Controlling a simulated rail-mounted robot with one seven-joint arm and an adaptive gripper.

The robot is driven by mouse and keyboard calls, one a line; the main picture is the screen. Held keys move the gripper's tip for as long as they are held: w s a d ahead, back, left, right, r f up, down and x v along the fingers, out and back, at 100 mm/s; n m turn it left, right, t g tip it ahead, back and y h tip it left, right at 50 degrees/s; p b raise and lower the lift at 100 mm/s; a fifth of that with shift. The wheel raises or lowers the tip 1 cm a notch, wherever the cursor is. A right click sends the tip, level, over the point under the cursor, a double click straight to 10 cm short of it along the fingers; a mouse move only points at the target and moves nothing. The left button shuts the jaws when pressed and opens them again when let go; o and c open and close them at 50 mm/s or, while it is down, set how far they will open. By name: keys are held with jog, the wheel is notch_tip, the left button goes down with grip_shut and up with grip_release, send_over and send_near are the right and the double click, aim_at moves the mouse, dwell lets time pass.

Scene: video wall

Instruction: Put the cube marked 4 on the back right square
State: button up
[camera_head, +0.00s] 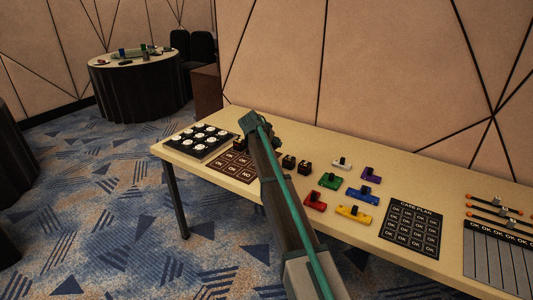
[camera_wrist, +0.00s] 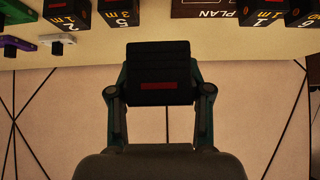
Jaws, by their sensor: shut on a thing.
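My gripper (camera_wrist: 162,100) is shut on a black cube (camera_wrist: 160,62) with a red bar on its near face. No number shows on that face, so I cannot tell its mark. In the head view my gripper is above the back of the table, and my arm hides the held cube. Dark cubes marked 2 (camera_wrist: 67,14) and 5 (camera_wrist: 120,12) stand on one side in the wrist view. A cube marked 1 (camera_wrist: 258,13) and another dark cube (camera_wrist: 299,13) stand on the other. A dark mat with squares (camera_head: 232,165) lies left of my arm.
A tray of white round pieces (camera_head: 201,139) is at the table's left end. Coloured blocks (camera_head: 329,181) lie right of my arm. A black printed card (camera_head: 412,227) and a slotted rack (camera_head: 497,257) are farther right. The wall stands close behind the table.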

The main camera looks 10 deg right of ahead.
jog(key=w+f, duration=0.4)
jog(key=w, duration=0.1)
jog(key=w+a+f+p, duration=0.1)
jog(key=w+f, duration=0.1)
jog(key=w, duration=0.1)
jog(key=shift+w+f, duration=0.15)
jog(key=shift+f, duration=0.1)
jog(key=shift+w+f, duration=0.45)
jog(key=shift+f, duration=0.15)
jog(key=shift+f+p, duration=0.5)
jog(key=shift+f, duration=1.1)
jog(key=shift+f, duration=0.1)
jog(key=shift+f, duration=0.15)
jog(key=o, duration=1.2)
